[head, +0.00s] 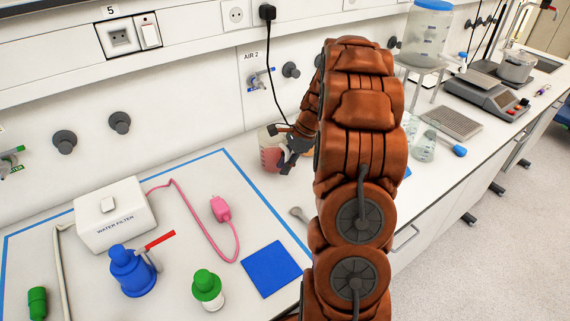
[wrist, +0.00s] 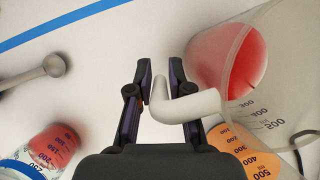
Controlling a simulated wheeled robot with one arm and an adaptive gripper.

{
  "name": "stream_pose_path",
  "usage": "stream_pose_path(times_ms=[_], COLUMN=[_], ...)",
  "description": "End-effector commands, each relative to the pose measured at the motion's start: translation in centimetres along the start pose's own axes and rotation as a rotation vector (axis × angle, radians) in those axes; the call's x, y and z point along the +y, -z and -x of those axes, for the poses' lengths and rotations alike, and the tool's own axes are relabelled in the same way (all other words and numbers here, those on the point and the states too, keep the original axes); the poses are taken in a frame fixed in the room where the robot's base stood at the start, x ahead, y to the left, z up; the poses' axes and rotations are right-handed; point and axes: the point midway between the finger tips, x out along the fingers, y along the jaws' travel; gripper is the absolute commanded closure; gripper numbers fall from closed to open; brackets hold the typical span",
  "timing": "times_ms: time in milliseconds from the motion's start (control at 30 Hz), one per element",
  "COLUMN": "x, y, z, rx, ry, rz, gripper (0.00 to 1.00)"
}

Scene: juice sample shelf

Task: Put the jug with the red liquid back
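The jug with the red liquid (head: 271,152) is a clear, marked vessel left of my arm in the head view, near the wall. It is large at the upper right of the wrist view (wrist: 232,62). Its white handle (wrist: 187,106) reaches in between the two dark fingers of my gripper (wrist: 160,72). The fingers are drawn in close around the handle and look shut on it. In the head view my gripper (head: 293,147) is at the jug's right side. I cannot tell whether the jug's base touches the bench.
In the wrist view, an orange-liquid vessel (wrist: 245,146) stands close right and a red-liquid vessel (wrist: 54,146) lower left. A spoon (wrist: 38,72) lies left. In the head view, a water filter (head: 112,222), blue bottle (head: 131,274) and green-capped bottle (head: 208,291) stand left. A black cord hangs behind the jug.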

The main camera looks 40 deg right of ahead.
Motion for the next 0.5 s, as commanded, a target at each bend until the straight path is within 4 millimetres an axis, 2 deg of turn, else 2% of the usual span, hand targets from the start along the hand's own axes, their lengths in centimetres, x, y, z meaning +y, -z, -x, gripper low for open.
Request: stream_pose_path(times_ms=[33, 167, 500], x=[0.00, 0.01, -0.03], y=[-0.01, -0.01, -0.08], z=[0.01, 0.00, 0.33], rx=[0.000, 0.000, 0.000], ry=[0.000, 0.000, 0.001], rz=[0.000, 0.000, 0.000], gripper=[0.73, 0.61, 0.61])
